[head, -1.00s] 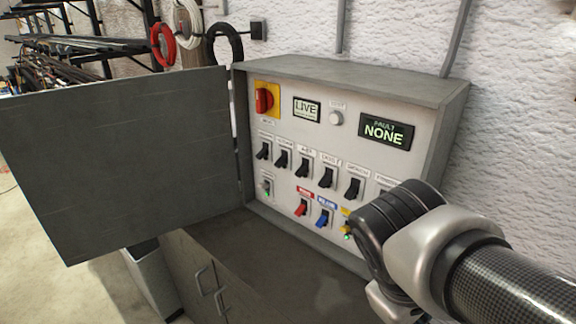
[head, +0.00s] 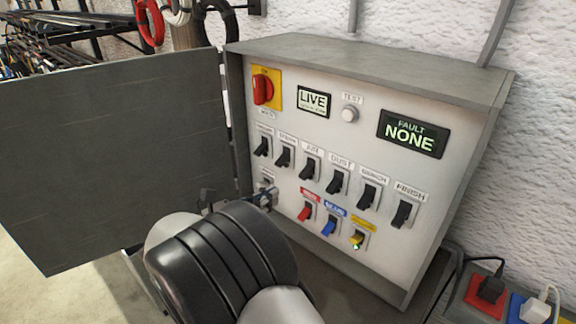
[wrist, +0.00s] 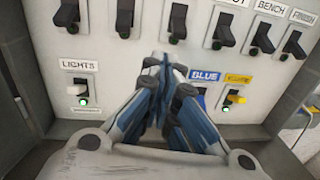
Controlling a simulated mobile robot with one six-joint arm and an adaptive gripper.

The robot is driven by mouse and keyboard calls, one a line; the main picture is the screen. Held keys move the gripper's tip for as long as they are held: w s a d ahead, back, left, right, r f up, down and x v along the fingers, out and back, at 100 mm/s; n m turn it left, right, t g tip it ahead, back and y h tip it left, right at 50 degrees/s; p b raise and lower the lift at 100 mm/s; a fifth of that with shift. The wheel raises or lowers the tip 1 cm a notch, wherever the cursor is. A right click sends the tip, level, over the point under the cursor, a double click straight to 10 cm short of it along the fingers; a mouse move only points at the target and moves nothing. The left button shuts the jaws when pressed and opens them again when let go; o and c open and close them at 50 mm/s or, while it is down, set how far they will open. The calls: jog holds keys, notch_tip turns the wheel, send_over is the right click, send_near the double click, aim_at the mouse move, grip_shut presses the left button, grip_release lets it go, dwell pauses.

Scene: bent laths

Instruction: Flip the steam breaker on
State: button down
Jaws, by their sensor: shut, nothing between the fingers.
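The breaker panel (head: 330,250) has a top row of black toggles with small labels. The second toggle from the left (head: 284,157) appears to be labelled STEAM, though the print is blurred; its handle slants downward. It also seems to show at the top of the wrist view (wrist: 125,14), where its lamp looks dim. My gripper (head: 266,194) is shut and empty, below the top row in front of the panel's lower left. In the wrist view its closed fingertips (wrist: 166,64) cover the red breaker and lie below the row. Contact with the panel cannot be told.
Below the row are the lights breaker (wrist: 78,90) with a bright green lamp, the red breaker (head: 305,211), blue breaker (head: 329,227) and yellow breaker (head: 357,240). A red main knob (head: 263,90) is upper left. The grey door (head: 115,150) stands open. The display reads FAULT NONE (head: 412,134).

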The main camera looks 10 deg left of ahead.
aim_at(282, 160)
jog(key=a, duration=0.1)
jog(key=a+f+n+t, duration=0.1)
jog(key=a, duration=0.1)
jog(key=a+n+t+y, duration=0.1)
jog(key=a, duration=0.1)
jog(key=shift+w+f, duration=0.15)
jog(key=shift+f, duration=0.1)
jog(key=shift+w+d, duration=0.1)
jog(key=shift+d, duration=0.05)
jog(key=b+x, duration=0.1)
jog(key=x, duration=0.9)
jog(key=shift+b, duration=0.35)
jog(key=shift+r, duration=0.15)
